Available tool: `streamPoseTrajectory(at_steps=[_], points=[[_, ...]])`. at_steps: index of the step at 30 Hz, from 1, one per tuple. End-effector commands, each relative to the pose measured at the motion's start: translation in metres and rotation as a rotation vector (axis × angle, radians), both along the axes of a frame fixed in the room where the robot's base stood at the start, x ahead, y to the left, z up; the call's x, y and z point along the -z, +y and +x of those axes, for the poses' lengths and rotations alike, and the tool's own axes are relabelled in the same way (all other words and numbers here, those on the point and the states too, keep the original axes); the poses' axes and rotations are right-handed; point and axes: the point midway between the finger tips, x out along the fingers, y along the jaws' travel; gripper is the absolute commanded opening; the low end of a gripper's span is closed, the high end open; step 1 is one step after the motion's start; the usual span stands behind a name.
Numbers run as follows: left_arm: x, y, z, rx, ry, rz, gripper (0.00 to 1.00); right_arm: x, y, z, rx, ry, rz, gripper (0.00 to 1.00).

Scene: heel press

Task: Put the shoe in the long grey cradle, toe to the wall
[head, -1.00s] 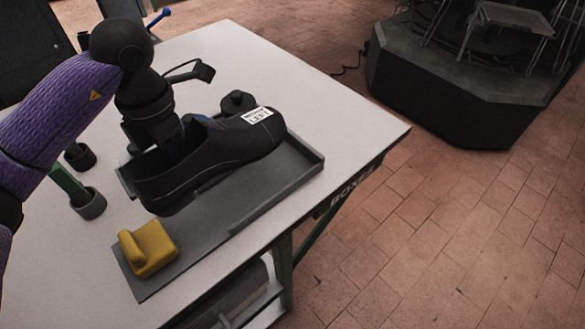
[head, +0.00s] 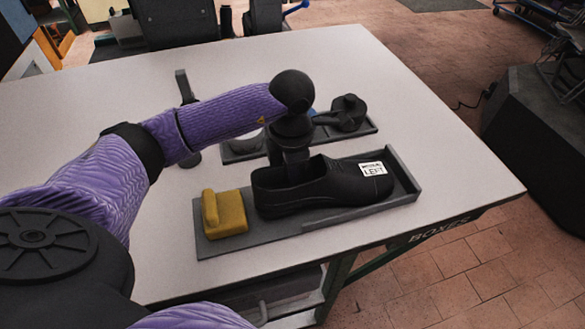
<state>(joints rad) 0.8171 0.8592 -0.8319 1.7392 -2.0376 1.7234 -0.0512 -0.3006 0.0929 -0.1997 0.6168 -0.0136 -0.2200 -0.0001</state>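The black shoe (head: 320,190) with a white "LEFT" label (head: 373,169) is over the long grey cradle (head: 290,236), its sole low in it. Its toe points right, close to the raised wall (head: 405,172) at the cradle's right end. I cannot tell whether the sole rests fully on the floor of the cradle. My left gripper (head: 294,176) comes down from above into the shoe's opening and is shut on its upper; the fingertips are partly hidden. A yellow block (head: 225,214) sits at the cradle's left end, just behind the heel. My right gripper is not in view.
Behind the shoe is another dark tray (head: 368,127) with a black knobbed part (head: 347,112). A dark upright piece (head: 186,88) stands on the white table (head: 440,130) at the back left. The table's right side is clear. A dark platform (head: 530,130) stands beyond it.

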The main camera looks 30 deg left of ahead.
Motion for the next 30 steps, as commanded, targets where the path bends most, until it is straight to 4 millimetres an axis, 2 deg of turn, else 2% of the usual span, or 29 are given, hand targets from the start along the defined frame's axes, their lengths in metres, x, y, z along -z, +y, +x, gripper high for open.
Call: streamPoseTrajectory(at_steps=[3, 6, 9, 14, 17, 20, 27, 30], points=[[0.003, 0.0, 0.0, 0.0, -0.001, -0.001, 0.0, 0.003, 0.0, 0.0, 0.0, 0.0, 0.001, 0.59], [0.002, 0.0, 0.0, 0.0, 0.0, 0.0, 0.24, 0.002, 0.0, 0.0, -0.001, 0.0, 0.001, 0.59], [0.003, 0.0, 0.0, 0.0, 0.001, -0.001, 0.4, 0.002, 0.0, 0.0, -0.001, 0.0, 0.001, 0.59], [0.003, 0.0, 0.0, 0.0, 0.001, 0.0, 0.4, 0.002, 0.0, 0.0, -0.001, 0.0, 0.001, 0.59], [-0.004, 0.0, 0.0, 0.0, -0.001, -0.001, 0.4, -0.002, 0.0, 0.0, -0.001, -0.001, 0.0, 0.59], [-0.024, 0.0, 0.001, 0.001, -0.005, 0.0, 0.4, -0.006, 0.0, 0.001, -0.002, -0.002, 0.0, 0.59], [-0.092, 0.0, 0.001, -0.001, -0.005, 0.0, 0.4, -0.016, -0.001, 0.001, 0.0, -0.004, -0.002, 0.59], [-0.11, 0.0, 0.001, 0.0, -0.004, 0.0, 0.4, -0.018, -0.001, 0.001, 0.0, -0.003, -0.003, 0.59]])
